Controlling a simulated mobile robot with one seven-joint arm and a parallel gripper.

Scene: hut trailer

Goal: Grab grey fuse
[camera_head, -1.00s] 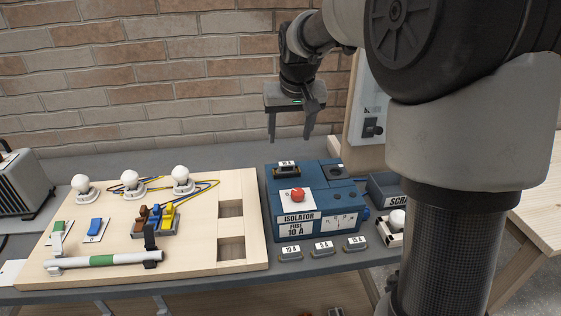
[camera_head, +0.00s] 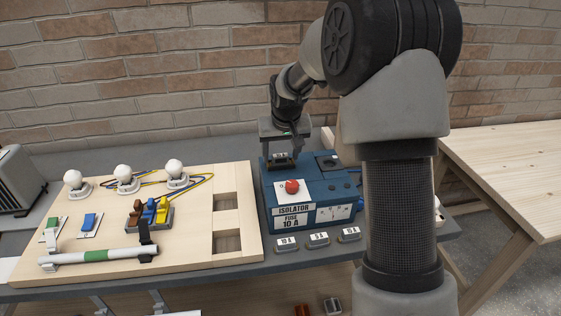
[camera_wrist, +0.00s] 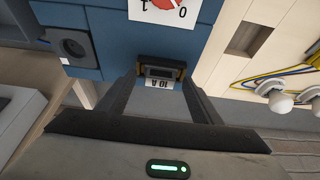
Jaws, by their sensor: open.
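A dark grey fuse with a 10 A label (camera_head: 281,163) sits in the top of the blue isolator box (camera_head: 327,190), near its back left. My gripper (camera_head: 281,150) is open and reaches down over this fuse. In the wrist view the fuse (camera_wrist: 161,72) lies between the tips of my two fingers (camera_wrist: 158,84), with brownish parts at its sides; I cannot tell whether the fingers touch it. Three grey fuses lie loose in front of the box: one marked 10 A (camera_head: 287,243), one 5 A (camera_head: 318,239) and one 15 A (camera_head: 349,234).
A red knob (camera_head: 292,187) stands on the box in front of the fuse. An empty round socket (camera_wrist: 73,46) is beside it. A wooden board (camera_head: 110,245) with bulbs, switches and a tube lies to the left. A brick wall (camera_head: 150,80) rises behind.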

